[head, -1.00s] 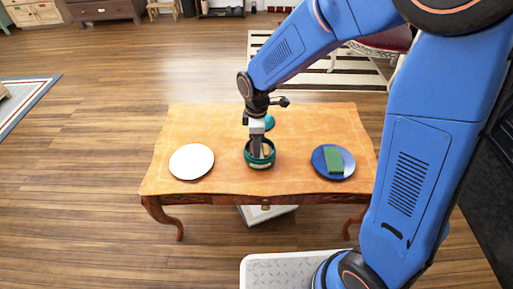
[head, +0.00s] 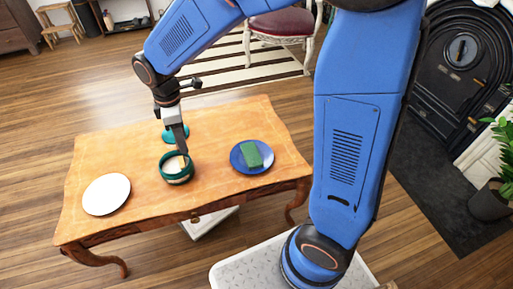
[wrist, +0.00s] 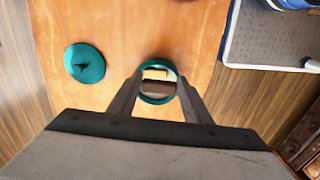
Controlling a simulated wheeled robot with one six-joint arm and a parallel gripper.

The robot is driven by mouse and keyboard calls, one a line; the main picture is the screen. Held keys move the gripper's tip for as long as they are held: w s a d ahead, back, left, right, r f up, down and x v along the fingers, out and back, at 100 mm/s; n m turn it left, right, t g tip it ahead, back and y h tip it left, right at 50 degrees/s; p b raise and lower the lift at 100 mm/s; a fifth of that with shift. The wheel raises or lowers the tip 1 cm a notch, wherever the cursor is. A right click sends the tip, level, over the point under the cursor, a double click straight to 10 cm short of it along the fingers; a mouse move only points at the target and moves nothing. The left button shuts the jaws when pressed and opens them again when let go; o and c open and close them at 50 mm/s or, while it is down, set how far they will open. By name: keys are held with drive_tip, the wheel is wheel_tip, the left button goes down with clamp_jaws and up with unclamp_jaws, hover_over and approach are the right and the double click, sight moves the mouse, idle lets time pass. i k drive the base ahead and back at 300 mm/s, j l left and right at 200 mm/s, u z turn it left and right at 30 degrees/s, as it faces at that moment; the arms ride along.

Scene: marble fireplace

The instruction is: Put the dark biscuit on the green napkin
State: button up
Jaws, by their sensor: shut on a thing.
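The dark biscuit (wrist: 158,88) is between the fingertips of my gripper (wrist: 160,82) in the wrist view, and the gripper is shut on it. In the head view my gripper (head: 184,152) points down at the mouth of a round teal-banded jar (head: 176,176). A pale biscuit (wrist: 155,74) shows in the jar beside the dark one. I cannot tell exactly how far the dark biscuit is above the jar's rim. The folded green napkin (head: 251,154) lies on a blue plate (head: 236,160) at the table's right.
A white plate (head: 106,194) stands empty at the table's left. The teal lid (head: 176,133) lies on the table behind the jar. The wooden table (head: 135,150) is clear between jar and plates. A chair (head: 283,25) stands beyond it on a striped rug.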

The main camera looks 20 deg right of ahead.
sight(252, 154)
drive_tip(key=l+u, duration=0.15)
drive_tip(key=l, duration=0.5)
drive_tip(key=l+u, duration=0.15)
drive_tip(key=l, duration=0.5)
drive_tip(key=k+l+u, duration=0.15)
drive_tip(key=l, duration=0.5)
drive_tip(key=i, duration=0.05)
